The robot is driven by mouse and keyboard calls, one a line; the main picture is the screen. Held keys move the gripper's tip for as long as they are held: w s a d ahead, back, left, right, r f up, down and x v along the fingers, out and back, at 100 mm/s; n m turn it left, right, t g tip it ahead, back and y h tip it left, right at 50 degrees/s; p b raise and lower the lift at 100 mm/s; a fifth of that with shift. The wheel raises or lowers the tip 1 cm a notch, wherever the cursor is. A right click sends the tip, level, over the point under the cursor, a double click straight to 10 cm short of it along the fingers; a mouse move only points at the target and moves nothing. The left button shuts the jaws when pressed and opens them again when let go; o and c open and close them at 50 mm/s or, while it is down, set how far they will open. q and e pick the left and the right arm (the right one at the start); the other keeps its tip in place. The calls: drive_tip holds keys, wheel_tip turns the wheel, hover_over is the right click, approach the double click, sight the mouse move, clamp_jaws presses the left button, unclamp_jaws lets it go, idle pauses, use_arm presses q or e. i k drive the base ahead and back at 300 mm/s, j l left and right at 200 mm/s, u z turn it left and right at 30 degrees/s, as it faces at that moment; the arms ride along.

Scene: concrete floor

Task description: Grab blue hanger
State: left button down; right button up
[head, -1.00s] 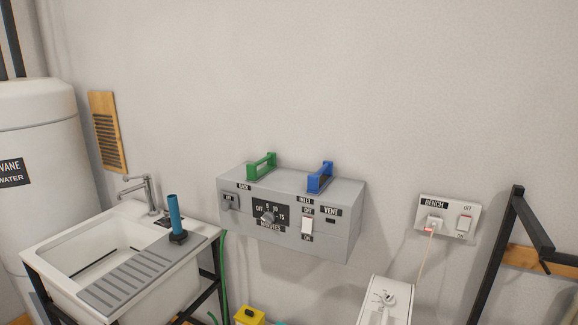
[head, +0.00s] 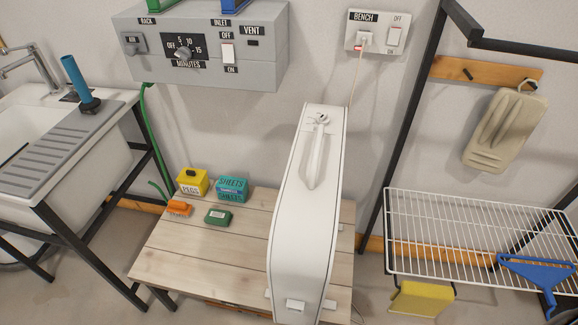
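The blue hanger (head: 541,271) lies at the lower right of the head view, on the front right part of a white wire rack (head: 432,231). It has a wide bar and a stem that points toward the bottom of the picture. The wire rack is fixed to a black metal frame. Neither of my grippers shows in the head view.
A wooden table (head: 235,251) holds a tall white appliance (head: 309,205), a yellow box (head: 192,181), a teal box (head: 232,189) and small blocks. A sink (head: 60,150) stands left. A beige glove-like item (head: 506,130) hangs above the rack. A yellow cloth (head: 422,299) hangs below it.

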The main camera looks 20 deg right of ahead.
sight(545, 277)
drive_tip(key=z, duration=2.5)
